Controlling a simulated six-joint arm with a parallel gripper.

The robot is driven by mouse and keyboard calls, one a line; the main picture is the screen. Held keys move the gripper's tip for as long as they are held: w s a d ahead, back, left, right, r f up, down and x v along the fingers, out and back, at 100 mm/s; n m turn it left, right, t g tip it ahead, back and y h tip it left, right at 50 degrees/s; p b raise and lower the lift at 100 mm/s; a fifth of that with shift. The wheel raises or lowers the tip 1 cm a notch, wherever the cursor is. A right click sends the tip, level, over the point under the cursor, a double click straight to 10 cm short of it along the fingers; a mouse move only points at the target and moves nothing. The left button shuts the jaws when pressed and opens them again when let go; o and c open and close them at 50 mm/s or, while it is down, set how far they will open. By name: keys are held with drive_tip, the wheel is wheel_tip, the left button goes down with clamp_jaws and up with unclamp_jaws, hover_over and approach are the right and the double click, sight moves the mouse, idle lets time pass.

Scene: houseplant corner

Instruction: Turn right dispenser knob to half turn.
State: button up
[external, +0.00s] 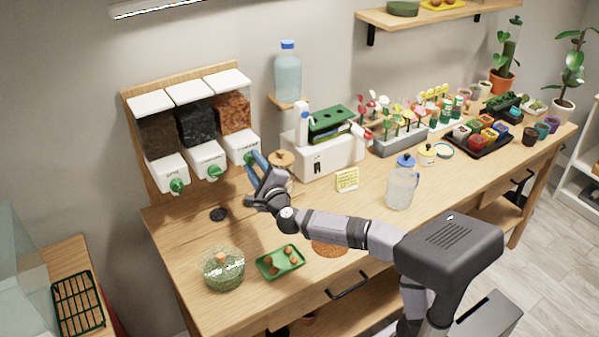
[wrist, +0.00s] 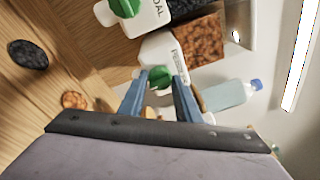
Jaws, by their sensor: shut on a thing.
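The right dispenser (external: 232,112) holds brown-orange chunks above a white base, and hangs on a wooden back panel. In the wrist view its white base (wrist: 157,48) carries the green right knob (wrist: 159,78). My gripper (external: 256,163) reaches up to this base, its blue fingers in front of the knob. In the wrist view my gripper (wrist: 160,84) has a finger on each side of the knob and is shut on it. The fingers hide part of the knob, so its exact angle is hard to tell.
The middle knob (external: 214,171) and left knob (external: 177,186) sit to the left. A wooden-topped object (external: 281,158) stands close to the right of my gripper, before a white box (external: 325,158). A glass jar (external: 223,269) and green tray (external: 280,262) lie at the table front.

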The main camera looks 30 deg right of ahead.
drive_tip(key=shift+m, duration=0.5)
drive_tip(key=o, duration=1.1)
drive_tip(key=shift+c, duration=0.2)
drive_tip(key=s, duration=0.7)
drive_tip(key=shift+s+a, duration=0.15)
drive_tip(key=shift+a, duration=0.3)
